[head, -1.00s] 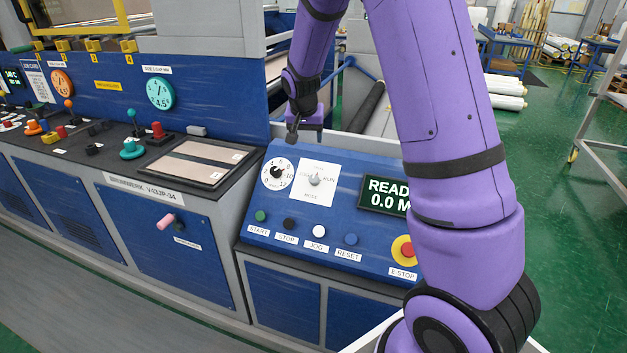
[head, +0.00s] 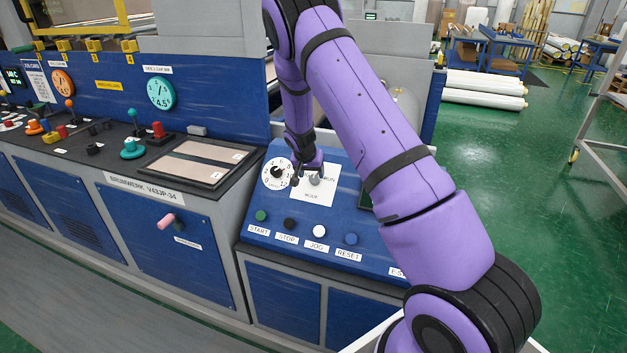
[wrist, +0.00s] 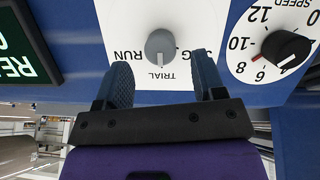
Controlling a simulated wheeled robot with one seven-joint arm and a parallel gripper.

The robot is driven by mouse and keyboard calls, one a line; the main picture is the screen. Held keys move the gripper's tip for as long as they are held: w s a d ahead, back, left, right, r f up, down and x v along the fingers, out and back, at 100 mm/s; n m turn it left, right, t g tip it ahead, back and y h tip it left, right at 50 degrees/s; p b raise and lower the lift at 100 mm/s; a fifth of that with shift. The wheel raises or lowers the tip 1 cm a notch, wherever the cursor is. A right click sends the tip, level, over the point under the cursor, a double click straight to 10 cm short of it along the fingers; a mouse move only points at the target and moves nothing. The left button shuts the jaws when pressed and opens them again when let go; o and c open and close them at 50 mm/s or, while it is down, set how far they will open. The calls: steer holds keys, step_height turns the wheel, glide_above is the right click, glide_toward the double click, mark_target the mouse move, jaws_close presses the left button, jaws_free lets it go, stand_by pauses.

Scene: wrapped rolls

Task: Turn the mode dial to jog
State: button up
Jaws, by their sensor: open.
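The mode dial is a grey knob (wrist: 160,46) on a white plate (wrist: 121,12) in the wrist view, which is upside down. Its pale pointer line points toward the word TRIAL, with RUN to its left and a partly hidden JOG to its right. My gripper (wrist: 163,75) is open, its two blue-grey fingers on either side of the knob's near edge, with no contact visible. In the head view, the knob (head: 315,180) is partly covered by my gripper (head: 306,182), which is over the upper part of the plate.
A black speed dial (wrist: 286,48) sits close beside the mode plate. A row of buttons, including the white jog button (head: 319,231), lies below on the blue sloped panel. A dark display (wrist: 22,45) is on the other side.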

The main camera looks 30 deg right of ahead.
mark_target(313, 178)
steer(key=shift+x, duration=2.25)
steer(key=c, duration=0.9)
